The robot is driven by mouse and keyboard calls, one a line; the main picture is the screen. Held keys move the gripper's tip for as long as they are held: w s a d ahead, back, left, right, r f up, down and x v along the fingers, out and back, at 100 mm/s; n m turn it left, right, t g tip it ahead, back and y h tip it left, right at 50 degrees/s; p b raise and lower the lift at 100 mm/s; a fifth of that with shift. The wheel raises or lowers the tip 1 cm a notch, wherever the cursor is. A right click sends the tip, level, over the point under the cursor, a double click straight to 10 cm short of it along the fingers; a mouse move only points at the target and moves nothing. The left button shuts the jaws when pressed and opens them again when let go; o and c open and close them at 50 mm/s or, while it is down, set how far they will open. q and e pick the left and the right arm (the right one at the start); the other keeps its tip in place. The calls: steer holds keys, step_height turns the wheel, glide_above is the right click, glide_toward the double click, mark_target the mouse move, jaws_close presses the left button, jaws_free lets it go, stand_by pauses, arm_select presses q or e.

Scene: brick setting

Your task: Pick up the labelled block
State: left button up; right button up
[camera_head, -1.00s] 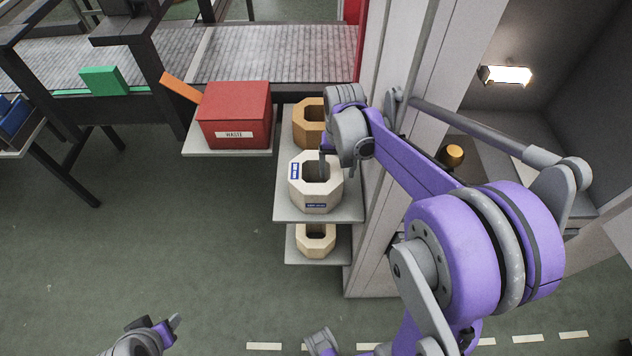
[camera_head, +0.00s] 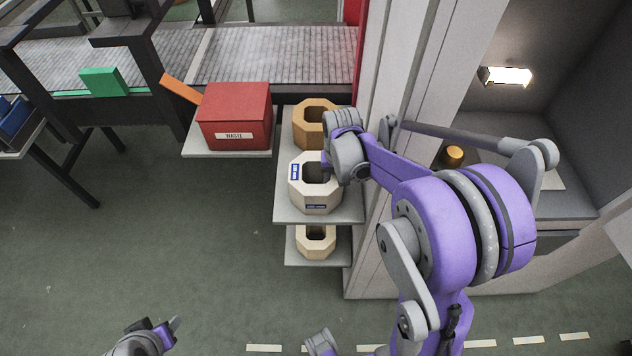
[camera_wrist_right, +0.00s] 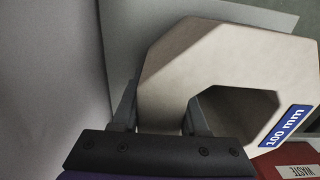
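The labelled block (camera_head: 305,196) is a pale octagonal ring with blue labels, resting on the middle shelf (camera_head: 350,212). In the right wrist view the block (camera_wrist_right: 185,70) carries a "100 mm" label. My right gripper (camera_head: 328,176) is at the block's right wall. In the right wrist view the right gripper (camera_wrist_right: 162,112) has one finger outside that wall and one in the hole, both appearing to touch it. The fingertips are partly hidden in the head view. My left gripper (camera_head: 168,326) is low at the left, away from the shelves; its finger gap is unclear.
An orange-brown ring block (camera_head: 303,120) stands behind the labelled one, and a smaller pale ring (camera_head: 316,246) sits on the lower shelf. A red waste box (camera_head: 235,108) stands to the left. A pale wall panel (camera_head: 378,240) rises close on the right.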

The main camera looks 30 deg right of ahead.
jaws_close()
stand_by(1.0)
